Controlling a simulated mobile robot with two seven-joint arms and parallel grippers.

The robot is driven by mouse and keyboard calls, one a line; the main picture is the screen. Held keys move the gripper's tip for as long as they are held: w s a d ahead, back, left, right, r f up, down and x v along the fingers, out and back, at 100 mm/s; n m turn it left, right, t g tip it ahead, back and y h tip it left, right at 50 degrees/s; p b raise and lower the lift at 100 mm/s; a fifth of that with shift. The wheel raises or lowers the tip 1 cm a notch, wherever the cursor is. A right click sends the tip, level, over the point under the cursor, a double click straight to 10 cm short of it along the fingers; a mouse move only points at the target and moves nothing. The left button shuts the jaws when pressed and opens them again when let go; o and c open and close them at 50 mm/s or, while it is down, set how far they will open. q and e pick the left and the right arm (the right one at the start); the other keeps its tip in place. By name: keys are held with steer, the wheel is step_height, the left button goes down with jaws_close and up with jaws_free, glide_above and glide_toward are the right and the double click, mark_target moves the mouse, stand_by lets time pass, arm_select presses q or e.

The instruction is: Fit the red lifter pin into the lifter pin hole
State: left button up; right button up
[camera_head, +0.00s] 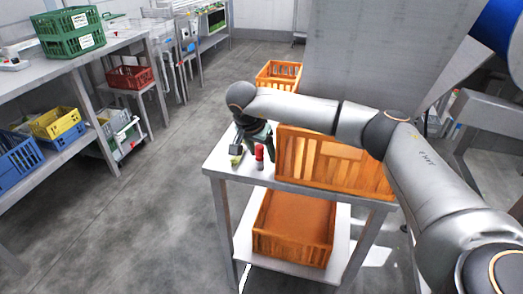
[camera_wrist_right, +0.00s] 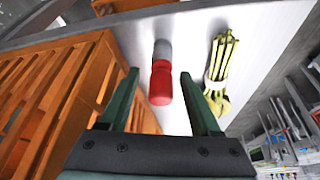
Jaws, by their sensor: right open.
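The red lifter pin (camera_head: 259,153) is on the steel table near its left end, close to the orange crate. In the right wrist view the pin (camera_wrist_right: 161,82) has a red body and a grey end section. My right gripper (camera_head: 258,138) is at the pin, coming from the far side. In the wrist view its two green fingers (camera_wrist_right: 158,82) are spread, with the pin showing between them and a gap on each side. I cannot make out the lifter pin hole in either view. My left gripper is not in view.
An orange crate (camera_head: 330,165) fills much of the table (camera_head: 300,190) right of the pin. A banded yellow-green bundle (camera_wrist_right: 222,65) lies beside the pin, near the table edge. Another orange crate (camera_head: 293,225) is on the lower shelf. Open floor (camera_head: 150,225) lies left.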

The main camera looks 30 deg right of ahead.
jaws_close()
stand_by(0.3)
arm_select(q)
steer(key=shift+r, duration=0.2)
arm_select(e)
steer(key=shift+r, duration=0.3)
steer(key=shift+r+p, duration=1.1)
steer(key=shift+p, duration=0.1)
steer(key=shift+r+p, duration=0.75)
steer(key=shift+r, duration=0.45)
steer(key=shift+r+p, duration=0.4)
steer(key=shift+p, duration=0.2)
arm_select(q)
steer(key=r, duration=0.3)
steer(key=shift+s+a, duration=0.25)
